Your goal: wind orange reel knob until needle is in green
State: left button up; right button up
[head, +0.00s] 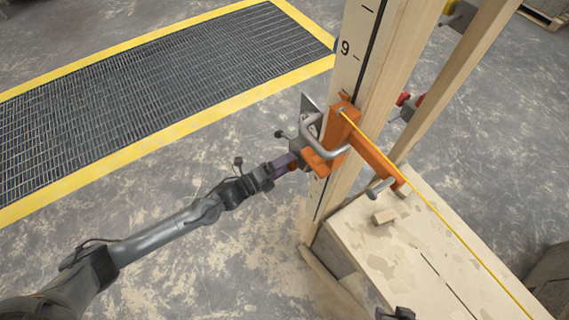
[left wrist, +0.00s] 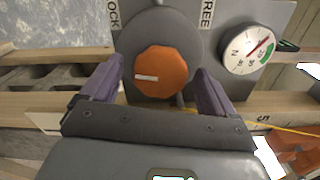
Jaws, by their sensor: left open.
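The orange reel knob (left wrist: 160,72), many-sided with a white mark, sits on a round grey disc (left wrist: 190,35) in the left wrist view. The dial (left wrist: 248,48) is white and round, right of the knob, with a green patch (left wrist: 266,54) on its right side. Its red needle points up and right, seemingly just above the green. My left gripper (left wrist: 158,68) is open, its purple fingers left and right of the knob with gaps showing; how deep they reach is unclear. In the head view the left gripper (head: 288,161) is at the post, and the knob is hidden.
A wooden post (head: 350,60) carries an orange bracket (head: 375,158) with a bent grey handle (head: 325,148). A yellow line (head: 440,215) runs over a wooden block (head: 420,240). A yellow-edged floor grate (head: 160,85) lies left.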

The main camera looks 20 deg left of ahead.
pick_arm(q)
jog(key=p+v, duration=0.2)
jog(key=v, duration=0.8)
jog(key=shift+s+a, duration=0.25)
jog(key=shift+s, duration=0.1)
dwell(0.8)
